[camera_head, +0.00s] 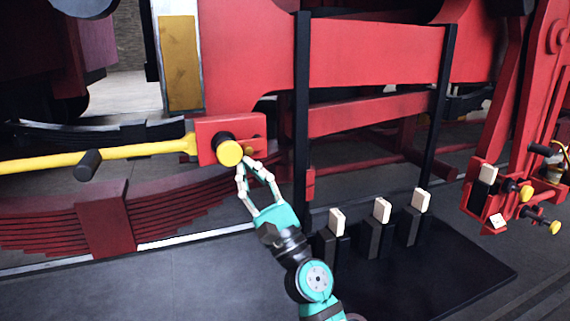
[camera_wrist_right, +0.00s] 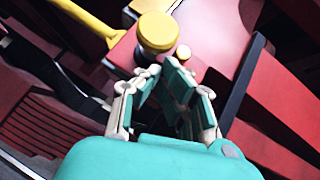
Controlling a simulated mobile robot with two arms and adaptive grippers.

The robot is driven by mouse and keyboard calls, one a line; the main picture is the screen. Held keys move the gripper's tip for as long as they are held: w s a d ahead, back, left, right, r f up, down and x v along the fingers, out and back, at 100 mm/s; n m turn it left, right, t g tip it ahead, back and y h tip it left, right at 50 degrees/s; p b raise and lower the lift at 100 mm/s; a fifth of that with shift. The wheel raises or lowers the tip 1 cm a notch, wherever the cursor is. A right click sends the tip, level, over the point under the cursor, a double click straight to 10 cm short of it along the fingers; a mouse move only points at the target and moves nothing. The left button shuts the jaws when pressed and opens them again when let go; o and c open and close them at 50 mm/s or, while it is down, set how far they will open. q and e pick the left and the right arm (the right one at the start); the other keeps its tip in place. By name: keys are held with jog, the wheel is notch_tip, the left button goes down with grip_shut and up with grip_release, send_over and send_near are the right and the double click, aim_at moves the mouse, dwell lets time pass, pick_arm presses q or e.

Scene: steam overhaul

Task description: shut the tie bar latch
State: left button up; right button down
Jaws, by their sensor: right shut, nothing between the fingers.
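A long yellow bar (camera_head: 120,153) comes in from the left, with a black grip (camera_head: 88,163) on it, and meets a red block (camera_head: 212,128). A black knob with a yellow face (camera_head: 230,153) sticks out of the block. It also shows in the right wrist view (camera_wrist_right: 157,32). A small brass pin (camera_head: 249,151) is just right of it. I cannot tell which part is the latch. My right gripper (camera_head: 249,162) is shut and empty, its fingertips just below and right of the knob; contact is unclear. The fingers also show in the right wrist view (camera_wrist_right: 160,76). My left gripper is not in view.
Black uprights (camera_head: 302,110) and red frame beams stand behind and right of my gripper. Several black posts with white tops stand on a black mat (camera_head: 455,262). A red stand (camera_head: 488,185) with yellow knobs is at the right. Open floor (camera_head: 150,285) lies front left.

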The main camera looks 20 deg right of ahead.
jog(key=v, duration=1.2)
dwell(0.4)
